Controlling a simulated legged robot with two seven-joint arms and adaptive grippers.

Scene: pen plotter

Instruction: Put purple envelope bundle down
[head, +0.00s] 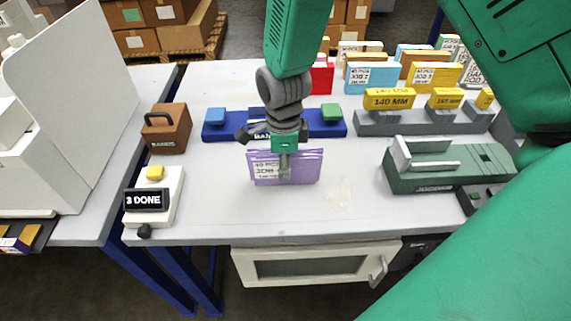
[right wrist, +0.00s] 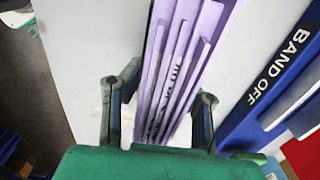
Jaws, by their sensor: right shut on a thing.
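The purple envelope bundle (head: 304,168) stands upright over the middle of the grey table, with a white label on its face; whether its lower edge touches the table I cannot tell. My right gripper (head: 284,165) comes down from above and is shut on it. In the right wrist view the purple envelope bundle (right wrist: 180,75) shows as several thin envelopes side by side between the two fingers of the right gripper (right wrist: 160,112). My left gripper is not in view.
Behind the bundle is a blue BAND OFF fixture (head: 218,131). A brown BANDS box (head: 166,131) and a 3 DONE counter (head: 147,200) stand left, a dark green device (head: 445,168) right. Grey table (head: 215,205) is clear around the bundle's front and left.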

